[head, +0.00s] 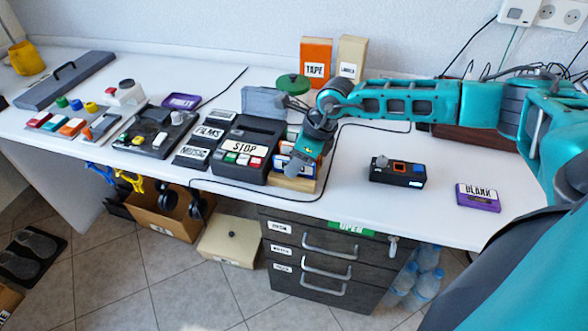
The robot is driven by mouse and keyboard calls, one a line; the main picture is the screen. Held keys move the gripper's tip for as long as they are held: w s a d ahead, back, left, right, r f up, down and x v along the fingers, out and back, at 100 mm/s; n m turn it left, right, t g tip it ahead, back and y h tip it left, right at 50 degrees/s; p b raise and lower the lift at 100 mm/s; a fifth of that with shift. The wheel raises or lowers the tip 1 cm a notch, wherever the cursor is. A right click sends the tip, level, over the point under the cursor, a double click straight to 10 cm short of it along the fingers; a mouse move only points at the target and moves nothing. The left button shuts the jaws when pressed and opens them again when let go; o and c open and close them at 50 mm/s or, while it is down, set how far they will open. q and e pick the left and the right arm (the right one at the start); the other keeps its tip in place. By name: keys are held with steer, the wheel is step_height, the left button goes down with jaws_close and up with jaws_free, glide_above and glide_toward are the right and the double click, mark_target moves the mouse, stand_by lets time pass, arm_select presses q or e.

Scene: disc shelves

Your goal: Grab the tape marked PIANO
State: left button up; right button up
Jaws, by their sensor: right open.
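No label reading PIANO can be made out in the head view. My right gripper (299,163) reaches in from the right and points down over a small wooden rack (293,184) beside the STOP tape player. The rack holds cassette-like items, partly hidden by the gripper, and their labels cannot be read. The gripper is open; whether it touches anything there cannot be told. A purple tape marked BLANK (478,198) lies alone at the right of the table. Another purple tape (181,101) lies at the back left, its label unclear. My left gripper is not in view.
The black player marked STOP (243,150) stands left of the rack, with boxes marked FILMS (209,133) and MUSIC (193,154) beyond. A small black device (398,171) stands to the right. An orange TAPE box (315,62) stands at the back. White table is clear around BLANK.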

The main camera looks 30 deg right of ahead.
steer(key=shift+c, duration=0.4)
jaws_close()
steer(key=shift+r, duration=0.15)
